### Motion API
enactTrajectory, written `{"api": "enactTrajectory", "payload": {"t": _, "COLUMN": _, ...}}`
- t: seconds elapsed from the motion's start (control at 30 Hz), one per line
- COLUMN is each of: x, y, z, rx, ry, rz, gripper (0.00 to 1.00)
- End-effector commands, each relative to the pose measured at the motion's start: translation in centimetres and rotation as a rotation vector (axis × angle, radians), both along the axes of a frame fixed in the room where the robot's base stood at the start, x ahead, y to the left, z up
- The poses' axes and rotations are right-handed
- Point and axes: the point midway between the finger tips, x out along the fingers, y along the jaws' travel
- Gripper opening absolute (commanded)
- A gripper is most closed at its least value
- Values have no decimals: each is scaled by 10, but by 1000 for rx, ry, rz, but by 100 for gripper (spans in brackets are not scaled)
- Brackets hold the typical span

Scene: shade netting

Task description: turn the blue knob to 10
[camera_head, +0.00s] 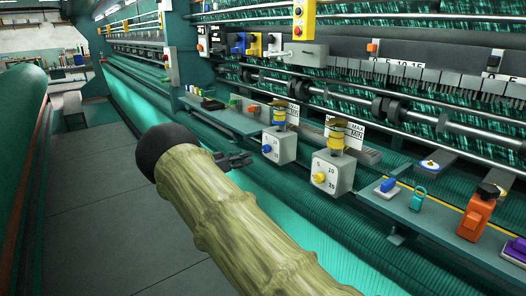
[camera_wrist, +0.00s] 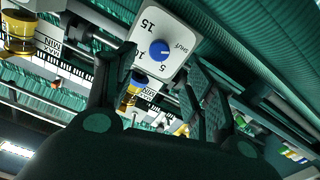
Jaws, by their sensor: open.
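The blue knob (camera_head: 267,148) sits on the front of a light grey box (camera_head: 284,150) on the machine. In the wrist view the blue knob (camera_wrist: 159,50) shows on its pale dial plate (camera_wrist: 176,28), seen turned round, with the marks 15, 5 and Shut readable. Another mark at the left is partly covered by a finger. I cannot tell the knob's setting. My gripper (camera_head: 236,160) is open, just left of the box in the head view. In the wrist view the fingers of my gripper (camera_wrist: 158,80) stand on either side below the knob, with no contact visible.
A similar box (camera_head: 332,173) with a yellow knob (camera_head: 319,178) stands to the right. A shelf (camera_head: 430,215) at the right holds small coloured devices. Teal netting runs below, and the grey floor (camera_head: 90,210) at the left is clear.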

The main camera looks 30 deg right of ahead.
Motion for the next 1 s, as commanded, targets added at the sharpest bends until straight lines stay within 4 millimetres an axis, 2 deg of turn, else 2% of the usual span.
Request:
{"api": "enactTrajectory", "payload": {"t": 0.17, "x": 1, "y": -17, "z": 1, "rx": 1, "ry": 1, "rz": -2, "gripper": 54}}
{"api": "enactTrajectory", "payload": {"t": 0.6, "x": 6, "y": -85, "z": 2, "rx": 0, "ry": 0, "rz": -1, "gripper": 54}}
{"api": "enactTrajectory", "payload": {"t": 0.8, "x": 8, "y": -101, "z": 1, "rx": 0, "ry": 0, "rz": 0, "gripper": 54}}
{"api": "enactTrajectory", "payload": {"t": 1.0, "x": 8, "y": -106, "z": 0, "rx": 1, "ry": -1, "rz": 0, "gripper": 54}}
